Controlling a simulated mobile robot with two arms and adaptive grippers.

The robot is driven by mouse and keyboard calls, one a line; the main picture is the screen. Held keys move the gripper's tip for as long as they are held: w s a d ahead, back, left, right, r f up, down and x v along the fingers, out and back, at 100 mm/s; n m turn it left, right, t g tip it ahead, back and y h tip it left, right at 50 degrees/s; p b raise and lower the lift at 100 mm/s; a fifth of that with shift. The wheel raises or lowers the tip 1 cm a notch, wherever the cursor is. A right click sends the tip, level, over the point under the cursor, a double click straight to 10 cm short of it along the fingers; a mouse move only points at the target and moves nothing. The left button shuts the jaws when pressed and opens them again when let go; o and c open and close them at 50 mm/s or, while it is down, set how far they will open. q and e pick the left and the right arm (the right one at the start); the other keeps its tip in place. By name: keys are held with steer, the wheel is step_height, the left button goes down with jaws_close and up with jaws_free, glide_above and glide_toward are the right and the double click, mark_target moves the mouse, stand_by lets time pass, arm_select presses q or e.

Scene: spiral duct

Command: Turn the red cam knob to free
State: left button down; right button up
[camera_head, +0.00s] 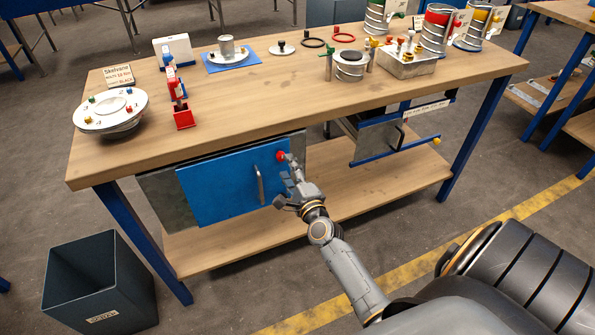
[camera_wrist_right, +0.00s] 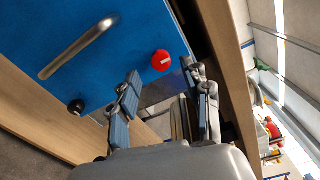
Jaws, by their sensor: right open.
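The red cam knob (camera_head: 281,156) sits near the upper right corner of a blue drawer or door front (camera_head: 222,187) under the workbench. It also shows in the right wrist view (camera_wrist_right: 161,60), with a pale mark on its face. My right gripper (camera_head: 291,172) is at the knob's lower right in the head view. In the right wrist view its two fingers (camera_wrist_right: 165,88) are spread apart with nothing between them. The knob lies just beyond the fingertips, and I see no contact. My left gripper is not in view.
A metal bar handle (camera_head: 260,184) stands out left of the gripper, and a black knob (camera_wrist_right: 76,106) is on the blue front. The wooden workbench top (camera_head: 270,103) overhangs the front. A dark bin (camera_head: 100,280) stands on the floor at left.

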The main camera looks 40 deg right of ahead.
steer(key=v, duration=0.8)
steer(key=shift+s, duration=0.3)
steer(key=shift+a, duration=0.1)
steer(key=s+a+f+n+g+y+p, duration=0.1)
steer(key=s+a+f+n+g, duration=0.25)
steer(key=f, duration=0.65)
steer(key=s+a+f+n+g+y, duration=0.25)
steer(key=s+f+n, duration=0.2)
steer(key=f, duration=0.45)
steer(key=s+a+f+n+g+y+p, duration=0.1)
steer(key=s+a+f+n+g, duration=0.25)
steer(key=f, duration=0.65)
steer(key=s+f+n+g, duration=0.2)
steer(key=s+f+n, duration=0.2)
steer(key=s, duration=0.5)
steer(key=s+a+f+n+g+p, duration=0.1)
steer(key=s+f+n, duration=0.4)
steer(key=s, duration=0.5)
steer(key=s+f+n+g, duration=0.4)
steer(key=s+f+n, duration=0.1)
steer(key=s, duration=0.5)
steer(key=shift+a+f, duration=0.25)
steer(key=shift+f, duration=0.6)
